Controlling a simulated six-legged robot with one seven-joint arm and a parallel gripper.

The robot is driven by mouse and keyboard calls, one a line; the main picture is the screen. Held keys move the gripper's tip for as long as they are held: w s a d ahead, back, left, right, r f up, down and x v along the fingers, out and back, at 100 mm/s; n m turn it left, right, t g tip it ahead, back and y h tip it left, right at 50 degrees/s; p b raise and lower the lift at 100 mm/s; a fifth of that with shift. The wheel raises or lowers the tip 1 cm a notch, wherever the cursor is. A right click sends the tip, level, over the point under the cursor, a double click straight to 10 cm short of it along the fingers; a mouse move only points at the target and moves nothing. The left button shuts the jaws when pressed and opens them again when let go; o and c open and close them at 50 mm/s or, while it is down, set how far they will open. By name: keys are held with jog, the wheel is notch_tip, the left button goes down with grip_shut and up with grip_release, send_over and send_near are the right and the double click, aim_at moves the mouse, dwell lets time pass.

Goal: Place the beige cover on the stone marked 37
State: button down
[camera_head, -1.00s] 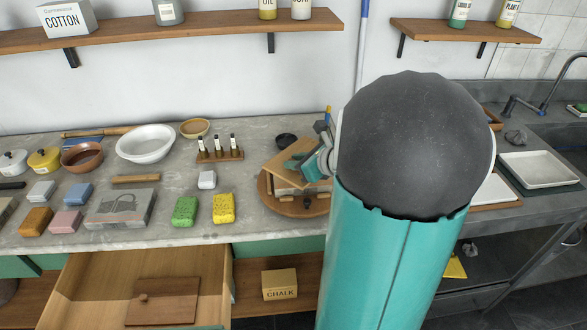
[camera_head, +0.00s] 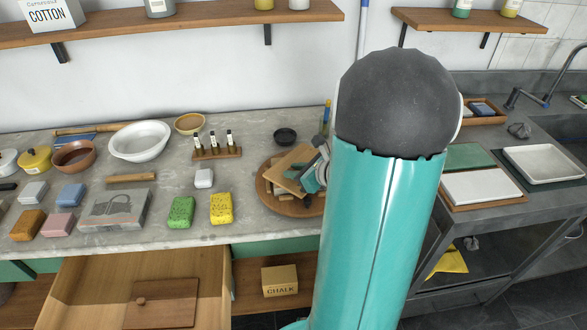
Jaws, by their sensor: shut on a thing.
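My gripper (camera_head: 318,176) is at the round wooden turntable (camera_head: 303,208) on the counter, partly hidden by my arm. It is shut on a tan flat piece that looks like the beige cover (camera_head: 292,163). The cover is tilted above the turntable's left part. Pale and grey pieces show under and beside it; whether they touch it cannot be told. A grey stone slab with a dark drawing (camera_head: 115,209) lies flat on the counter at left. No number 37 is readable on any stone.
An open drawer (camera_head: 90,285) juts out in front. The sink counter with a white tray (camera_head: 543,165) is at right.

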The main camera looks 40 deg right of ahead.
jog(key=shift+w+f, duration=0.1)
jog(key=shift+f, duration=0.05)
jog(key=c, duration=1.3)
grip_release()
jog(key=shift+s, duration=0.25)
